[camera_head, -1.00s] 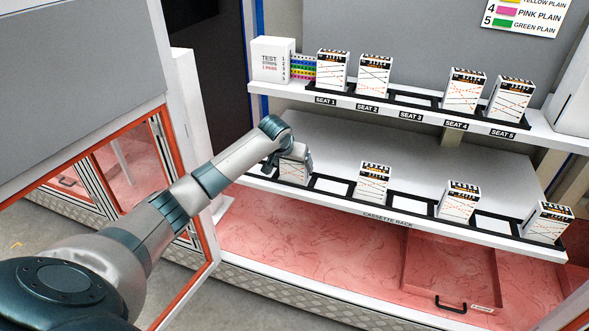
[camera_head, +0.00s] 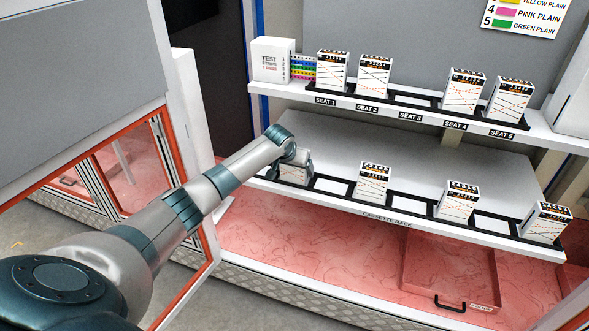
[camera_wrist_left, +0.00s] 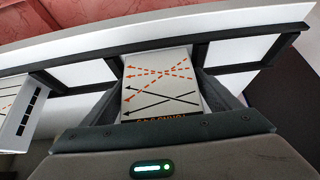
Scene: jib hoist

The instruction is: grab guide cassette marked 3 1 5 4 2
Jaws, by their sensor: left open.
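My left gripper (camera_head: 292,165) is at the leftmost cassette (camera_head: 293,173) on the lower cassette rack. In the left wrist view that cassette (camera_wrist_left: 160,82) is white with crossing black and dashed orange lines, and it stands between my open fingers. Its top number row is mostly covered by the gripper, so I cannot read the marking. Other white cassettes on the rack (camera_head: 387,219) are one in the middle (camera_head: 374,183), one right of it (camera_head: 456,202) and one at the right end (camera_head: 544,222). Their digits are too small to read surely. My right gripper is not in view.
The upper shelf holds cassettes at seat 1 (camera_head: 332,71), seat 2 (camera_head: 373,77), seat 4 (camera_head: 463,90) and seat 5 (camera_head: 509,98). Seat 3 (camera_head: 412,99) is empty. A white test strips box (camera_head: 272,60) stands at the upper left. The rack has empty slots between cassettes.

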